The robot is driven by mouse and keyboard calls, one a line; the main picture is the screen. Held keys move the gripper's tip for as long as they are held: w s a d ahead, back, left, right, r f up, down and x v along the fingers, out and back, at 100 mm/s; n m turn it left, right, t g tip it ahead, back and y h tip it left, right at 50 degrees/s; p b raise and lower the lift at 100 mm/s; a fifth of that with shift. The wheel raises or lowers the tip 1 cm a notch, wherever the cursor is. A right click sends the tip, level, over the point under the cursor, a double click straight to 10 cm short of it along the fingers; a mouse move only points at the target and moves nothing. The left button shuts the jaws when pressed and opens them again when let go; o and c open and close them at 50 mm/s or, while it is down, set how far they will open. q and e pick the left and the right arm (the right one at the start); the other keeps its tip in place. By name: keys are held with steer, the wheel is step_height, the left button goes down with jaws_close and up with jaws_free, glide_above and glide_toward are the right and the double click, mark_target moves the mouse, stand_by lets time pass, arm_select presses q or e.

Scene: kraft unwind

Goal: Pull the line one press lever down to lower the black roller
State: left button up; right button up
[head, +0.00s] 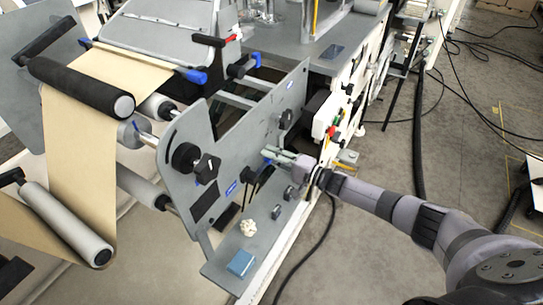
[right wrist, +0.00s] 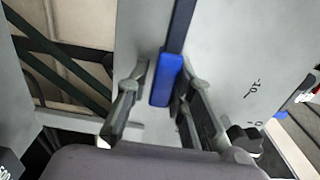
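In the head view, the black roller (head: 82,88) lies across the top of the brown paper web at the left. Levers with blue grips (head: 197,76) show near the grey side plate (head: 225,150), and another blue-ended lever (head: 245,62) is behind it. My right gripper (head: 270,155) is at the outer face of this plate. In the right wrist view, a blue lever grip (right wrist: 167,80) on a dark bar lies between the open fingers of my right gripper (right wrist: 163,92). The fingers do not look closed on it. Which lever this is cannot be told. My left gripper is not in view.
A black knob (head: 207,168) and a round dark knob (head: 185,157) stick out from the plate. A blue box (head: 241,262) and a crumpled pale item (head: 248,228) lie on the lower ledge. A lower grey roller (head: 68,225) carries the web. Cables cross the floor at right.

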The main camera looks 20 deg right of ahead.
steer(key=o, duration=0.3)
steer(key=v, duration=1.2)
stand_by(0.3)
